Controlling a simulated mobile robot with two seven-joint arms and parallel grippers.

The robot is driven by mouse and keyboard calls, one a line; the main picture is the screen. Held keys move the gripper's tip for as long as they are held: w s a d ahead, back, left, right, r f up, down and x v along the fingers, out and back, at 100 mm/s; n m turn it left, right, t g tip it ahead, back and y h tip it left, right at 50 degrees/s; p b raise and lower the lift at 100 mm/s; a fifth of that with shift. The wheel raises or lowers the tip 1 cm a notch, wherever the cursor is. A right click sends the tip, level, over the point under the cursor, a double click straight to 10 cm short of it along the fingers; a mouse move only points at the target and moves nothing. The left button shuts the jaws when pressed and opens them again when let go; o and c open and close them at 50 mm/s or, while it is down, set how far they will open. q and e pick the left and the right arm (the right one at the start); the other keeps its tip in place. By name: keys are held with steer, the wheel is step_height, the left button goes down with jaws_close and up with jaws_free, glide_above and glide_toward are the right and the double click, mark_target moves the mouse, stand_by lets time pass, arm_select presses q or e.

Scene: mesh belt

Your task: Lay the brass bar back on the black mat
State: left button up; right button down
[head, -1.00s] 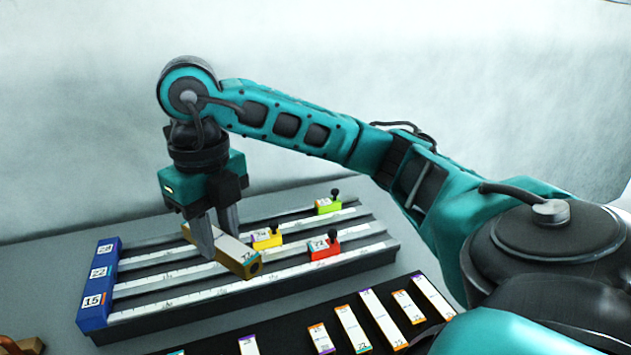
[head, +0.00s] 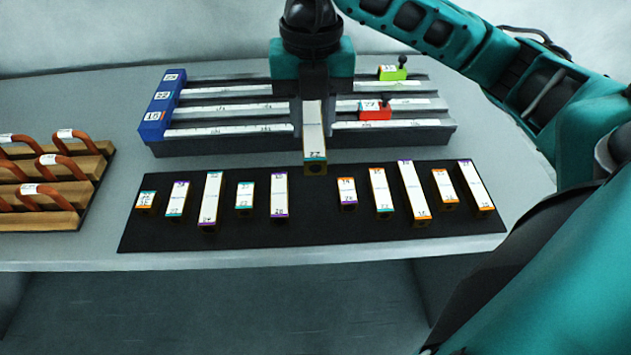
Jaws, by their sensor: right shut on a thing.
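The brass bar (head: 314,142) has a white labelled top with a teal band at its near end. My right gripper (head: 314,100) is shut on it and holds it above the front of the rail fixture, its near end reaching over the back edge of the black mat. The bar points toward me. The black mat (head: 265,236) lies along the table's front, with several labelled bars in a row on it. A bare gap (head: 312,205) in that row lies in front of the held bar. My left gripper is not in view.
The rail fixture (head: 225,146) with blue end blocks (head: 158,108) stands behind the mat. It carries a red slider (head: 375,113) and a green slider (head: 392,73). A wooden rack (head: 92,178) with copper-coloured loops stands at the left. Bare table lies between rack and mat.

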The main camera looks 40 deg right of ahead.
steer(key=b, duration=0.2)
glide_above(313, 201)
step_height(313, 201, down, 10)
steer(key=shift+r, duration=0.2)
step_height(313, 201, down, 5)
steer(key=shift+f+b, duration=0.1)
steer(key=shift+b, duration=0.3)
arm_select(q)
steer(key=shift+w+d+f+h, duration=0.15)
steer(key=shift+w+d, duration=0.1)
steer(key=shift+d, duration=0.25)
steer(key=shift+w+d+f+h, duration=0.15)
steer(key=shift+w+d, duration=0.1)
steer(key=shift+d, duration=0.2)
arm_select(e)
steer(key=shift+f, duration=0.1)
steer(key=shift+f, duration=0.15)
steer(key=c, duration=0.8)
jaws_free()
